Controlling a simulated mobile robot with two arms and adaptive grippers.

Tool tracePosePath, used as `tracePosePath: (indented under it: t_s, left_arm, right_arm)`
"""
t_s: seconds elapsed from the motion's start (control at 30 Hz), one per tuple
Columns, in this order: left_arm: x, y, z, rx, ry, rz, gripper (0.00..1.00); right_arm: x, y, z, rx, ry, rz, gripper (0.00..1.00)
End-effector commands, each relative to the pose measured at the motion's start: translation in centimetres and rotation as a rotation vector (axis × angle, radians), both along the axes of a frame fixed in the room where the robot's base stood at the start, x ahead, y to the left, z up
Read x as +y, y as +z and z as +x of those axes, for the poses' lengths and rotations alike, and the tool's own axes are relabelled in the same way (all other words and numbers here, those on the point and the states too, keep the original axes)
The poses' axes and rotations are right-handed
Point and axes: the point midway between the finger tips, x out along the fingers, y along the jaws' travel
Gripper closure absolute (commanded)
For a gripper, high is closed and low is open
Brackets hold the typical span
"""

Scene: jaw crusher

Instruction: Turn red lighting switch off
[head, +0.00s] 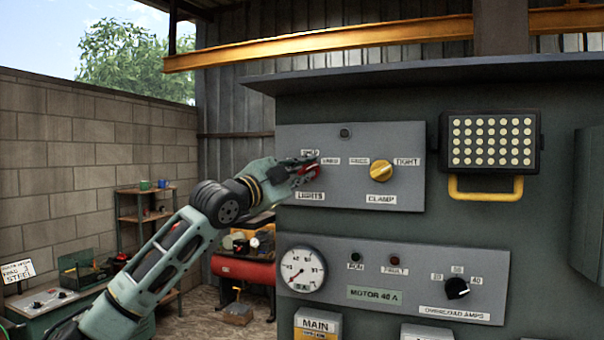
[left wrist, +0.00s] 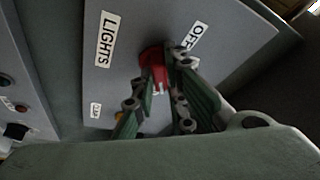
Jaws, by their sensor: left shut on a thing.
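The red lighting switch (head: 310,171) is on the upper grey panel (head: 400,140), above the LIGHTS label (head: 310,196). My left gripper (head: 304,172) reaches it from the left and partly covers it. In the left wrist view the red switch (left wrist: 155,66) sits between the fingertips of my left gripper (left wrist: 163,72), beside the OFF label (left wrist: 188,37). The fingers are shut on the switch. The switch's exact angle is partly hidden by the fingers. My right gripper is not in view.
A yellow CLAMP knob (head: 381,171) is to the right on the same panel. Below are a gauge (head: 302,269) and a black overload knob (head: 457,288). A lamp with a yellow handle (head: 486,188) juts out at the right. A workbench (head: 55,300) stands at the left.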

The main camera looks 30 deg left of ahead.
Motion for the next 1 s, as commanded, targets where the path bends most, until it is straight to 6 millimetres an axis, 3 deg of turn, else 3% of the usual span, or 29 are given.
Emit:
tracePosePath:
  t_s: [0.37, 1.0]
  left_arm:
    - [-0.3, -0.8, 0.1, -0.045, -0.003, -0.192, 1.0]
    - [-0.6, -0.9, 0.2, -0.184, -0.004, -0.782, 1.0]
  right_arm:
    - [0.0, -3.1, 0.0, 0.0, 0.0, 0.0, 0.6]
    - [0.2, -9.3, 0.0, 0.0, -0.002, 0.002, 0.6]
